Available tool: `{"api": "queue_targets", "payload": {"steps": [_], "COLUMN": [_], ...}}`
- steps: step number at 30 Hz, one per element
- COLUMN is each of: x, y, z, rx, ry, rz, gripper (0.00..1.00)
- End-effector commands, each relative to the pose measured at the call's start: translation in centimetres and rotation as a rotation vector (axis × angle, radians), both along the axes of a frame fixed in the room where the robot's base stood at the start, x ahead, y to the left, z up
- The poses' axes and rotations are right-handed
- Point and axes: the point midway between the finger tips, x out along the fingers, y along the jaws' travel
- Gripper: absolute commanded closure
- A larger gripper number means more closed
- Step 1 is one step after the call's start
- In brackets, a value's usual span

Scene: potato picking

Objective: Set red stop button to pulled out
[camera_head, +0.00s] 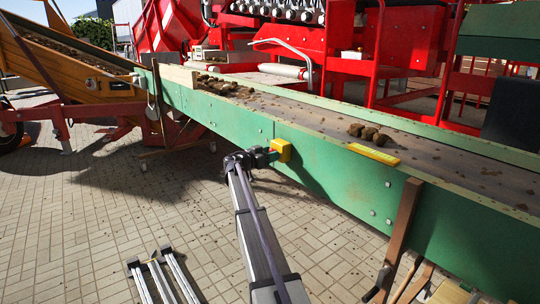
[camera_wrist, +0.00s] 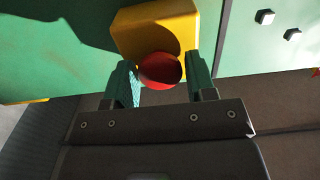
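The red stop button (camera_wrist: 160,70) sits on a yellow box (camera_wrist: 155,30) on the green side panel of the conveyor. In the head view the yellow box (camera_head: 282,149) shows at the end of my arm, and my gripper (camera_head: 268,155) hides most of the button. In the wrist view my gripper (camera_wrist: 161,80) has its two green fingers apart, one on each side of the red button. Narrow gaps seem to show beside the button; I cannot tell whether either finger touches it. Whether the button is pressed in or pulled out is not clear.
The green conveyor (camera_head: 330,165) runs across the view with several potatoes (camera_head: 368,134) on its belt. A brown support leg (camera_head: 402,225) stands at right. A metal frame (camera_head: 163,278) is at lower left; the paving around is mostly clear.

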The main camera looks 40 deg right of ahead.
Motion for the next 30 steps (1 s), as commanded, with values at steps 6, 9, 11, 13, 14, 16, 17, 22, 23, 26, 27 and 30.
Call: {"api": "queue_targets", "payload": {"steps": [6, 9, 11, 13, 14, 16, 17, 22, 23, 26, 27, 30], "x": [0.0, 0.0, 0.0, 0.0, 0.0, 0.0, 0.0, 0.0, 0.0, 0.0, 0.0, 0.0], "y": [0.0, 0.0, 0.0, 0.0, 0.0, 0.0, 0.1, 1.6, 1.7, 1.7, 1.7, 1.8], "z": [0.0, 0.0, 0.0, 0.0, 0.0, 0.0, 0.0, 0.0, 0.0, 0.0, 0.0, 0.0], "rx": [0.000, 0.000, 0.000, 0.000, 0.000, 0.000, 0.000, 0.000, 0.000, 0.001, 0.001, 0.001], "ry": [0.000, 0.000, 0.000, 0.000, 0.000, 0.000, 0.000, 0.000, 0.000, 0.000, 0.000, 0.000], "rz": [0.000, 0.000, 0.000, 0.000, 0.000, 0.000, 0.000, 0.000, -0.001, -0.001, -0.001, -0.001], "gripper": [0.70, 0.80, 0.86, 0.92, 0.95, 0.99, 0.99, 0.98, 0.99, 0.99, 0.99, 0.52]}}
